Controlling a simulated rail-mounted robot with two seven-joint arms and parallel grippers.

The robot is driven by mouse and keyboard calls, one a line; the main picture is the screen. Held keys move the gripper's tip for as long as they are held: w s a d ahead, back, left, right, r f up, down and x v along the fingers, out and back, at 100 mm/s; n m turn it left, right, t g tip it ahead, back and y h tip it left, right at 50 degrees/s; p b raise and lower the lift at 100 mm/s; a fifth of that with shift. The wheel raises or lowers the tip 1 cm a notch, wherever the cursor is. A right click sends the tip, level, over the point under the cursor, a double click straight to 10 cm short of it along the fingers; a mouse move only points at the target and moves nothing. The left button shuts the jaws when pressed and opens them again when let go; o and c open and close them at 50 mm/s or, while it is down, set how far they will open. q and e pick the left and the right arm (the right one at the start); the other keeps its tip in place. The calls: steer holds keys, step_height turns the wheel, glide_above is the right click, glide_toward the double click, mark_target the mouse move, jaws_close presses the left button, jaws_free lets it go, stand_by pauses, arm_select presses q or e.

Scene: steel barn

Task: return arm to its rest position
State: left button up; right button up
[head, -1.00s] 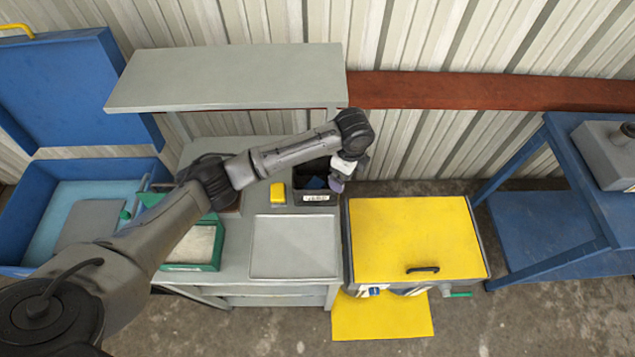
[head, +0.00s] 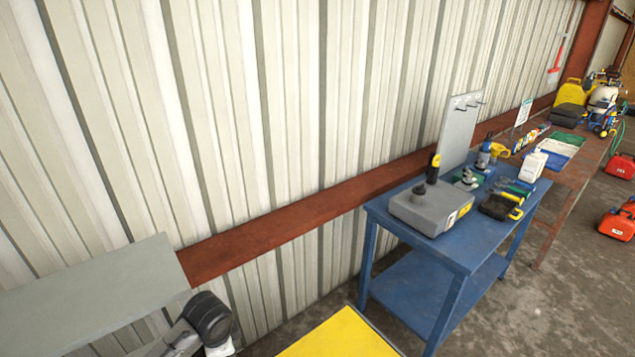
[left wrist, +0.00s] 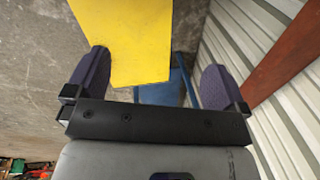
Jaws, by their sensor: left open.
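Part of my left arm (head: 209,322) shows at the bottom left of the head view, in front of the grey shelf. Its gripper is out of that view. In the left wrist view my left gripper (left wrist: 155,88) is open, with its two dark purple fingers wide apart and nothing between them at the tips that I can see being held. A yellow panel (left wrist: 125,38) shows beyond the fingers; whether it touches them I cannot tell. My right arm and gripper are not in view.
A grey shelf (head: 90,295) is at the lower left and a yellow top (head: 342,338) at the bottom. A blue table (head: 465,243) with a grey case (head: 430,208) and tools stands at right. A corrugated wall (head: 250,110) with a red-brown beam (head: 290,224) runs behind.

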arm_select(q)
steer(key=w+d+r+n+t, duration=0.25)
steer(key=r+t, duration=0.35)
steer(key=r, duration=0.7)
steer(key=s+d+r+n+t+h, duration=0.1)
steer(key=s+d+r+n+t, duration=0.2)
steer(key=s, duration=0.4)
steer(key=s+a+f+n+g, duration=0.2)
steer(key=s+f+n+g, duration=0.15)
steer(key=s+f, duration=1.05)
steer(key=s+a+f+n+g, duration=0.3)
steer(key=s+f, duration=0.7)
steer(key=s, duration=0.8)
step_height(320, 180, up, 17)
steer(key=m+p, duration=0.1)
steer(key=p, duration=1.6)
steer(key=shift+d, duration=0.2)
steer(key=shift+w+r+g, duration=0.1)
steer(key=shift+g, duration=0.15)
